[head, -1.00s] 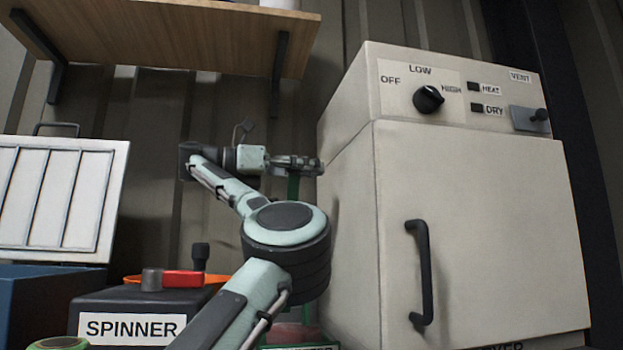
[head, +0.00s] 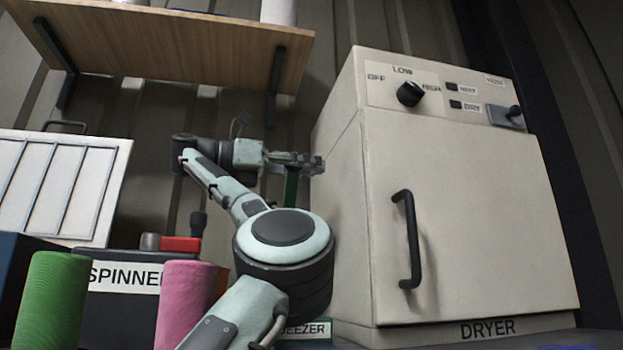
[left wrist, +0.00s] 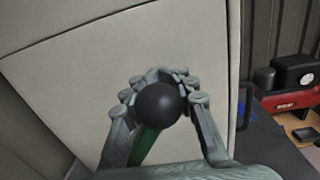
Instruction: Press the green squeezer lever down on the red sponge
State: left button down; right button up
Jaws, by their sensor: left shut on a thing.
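My left gripper (head: 300,160) is shut on the black knob (left wrist: 158,104) at the top of the green squeezer lever (head: 291,187). In the left wrist view the fingers close around the knob, and the green lever (left wrist: 143,146) runs down from it. The lever stands about upright, close to the dryer's left side. The squeezer's green label frame (head: 305,328) shows low behind my left arm; the rest of its body is mostly hidden. I cannot make out the red sponge in the squeezer now. My right gripper is not in view.
The cream dryer (head: 470,220) stands right of the squeezer. The dark spinner (head: 120,305) is to the left. A green roll (head: 50,300) and a pink roll (head: 185,300) stand in front. A wooden shelf (head: 170,50) is above.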

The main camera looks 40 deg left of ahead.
pick_arm(q)
jog(key=c, duration=1.2)
grip_release()
jog(key=shift+r, duration=0.1)
jog(key=shift+s+a, duration=0.1)
jog(key=shift+s+a+r, duration=0.2)
jog(key=shift+s+a, duration=0.4)
jog(key=shift+s, duration=0.3)
jog(key=v, duration=0.9)
jog(key=shift+s+a+f, duration=0.2)
jog(key=shift+a+f, duration=0.05)
